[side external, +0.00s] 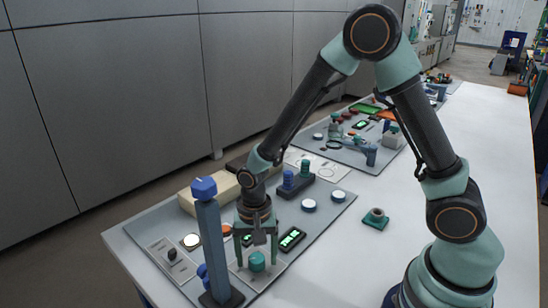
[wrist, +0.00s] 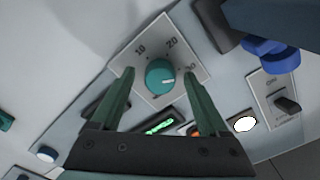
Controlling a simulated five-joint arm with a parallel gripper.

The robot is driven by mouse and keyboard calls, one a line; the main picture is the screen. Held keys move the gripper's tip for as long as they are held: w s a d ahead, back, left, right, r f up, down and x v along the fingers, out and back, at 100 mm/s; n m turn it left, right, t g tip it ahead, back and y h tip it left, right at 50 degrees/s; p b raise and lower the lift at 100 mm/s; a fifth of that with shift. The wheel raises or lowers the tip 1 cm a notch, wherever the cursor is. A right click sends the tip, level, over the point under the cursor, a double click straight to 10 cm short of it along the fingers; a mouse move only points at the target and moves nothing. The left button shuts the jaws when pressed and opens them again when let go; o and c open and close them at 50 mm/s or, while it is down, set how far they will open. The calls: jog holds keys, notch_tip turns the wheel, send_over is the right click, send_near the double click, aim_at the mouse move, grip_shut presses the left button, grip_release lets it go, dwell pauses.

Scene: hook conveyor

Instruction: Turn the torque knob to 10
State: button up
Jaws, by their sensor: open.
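The torque knob is a round teal knob (wrist: 160,76) on a pale square plate (wrist: 150,50) marked 10, 20 and 30. In the wrist view a small pale mark shows at the knob's lower right, away from the 10; the exact setting cannot be read. In the side view the teal knob (side external: 257,262) stands on the near part of the grey panel. My gripper (side external: 256,263) points down over it, with green fingers on either side. In the wrist view my open gripper (wrist: 159,72) has the knob between its fingertips, with gaps visible on both sides.
A tall blue post (side external: 212,245) stands left of my gripper. A lit green display (side external: 291,239) lies to the right.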

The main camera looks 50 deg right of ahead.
grip_shut()
jog(key=shift+n, duration=0.3)
jog(key=n, duration=1.1)
jog(key=shift+n, duration=0.4)
jog(key=n, duration=1.1)
jog(key=shift+n, duration=0.4)
